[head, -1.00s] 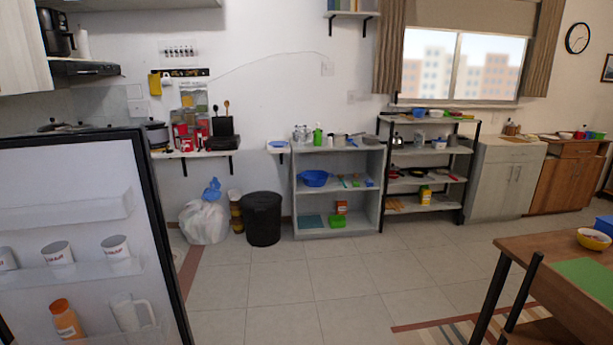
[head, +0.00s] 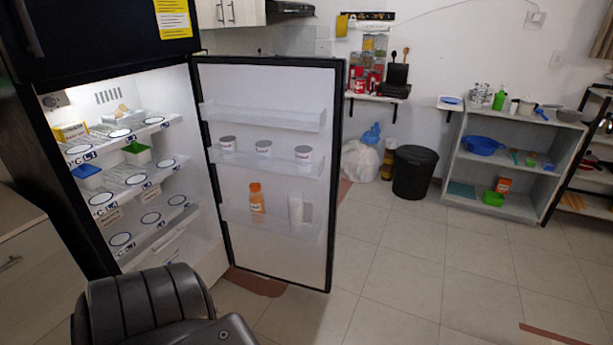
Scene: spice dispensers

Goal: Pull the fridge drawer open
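The fridge (head: 105,95) stands at the left with its door (head: 270,180) swung wide open to the right. Its lit inside has several shelves. At the bottom, below the lowest shelf, a whitish drawer front (head: 172,248) shows and looks pushed in. A dark ridged part of my own arm fills the bottom left of the view and hides what lies below and in front of the fridge's lower left. Neither gripper's fingers show.
A black bin (head: 413,172) and a grey shelf unit (head: 497,205) stand at the back wall. The tiled floor (head: 400,270) right of the door is clear.

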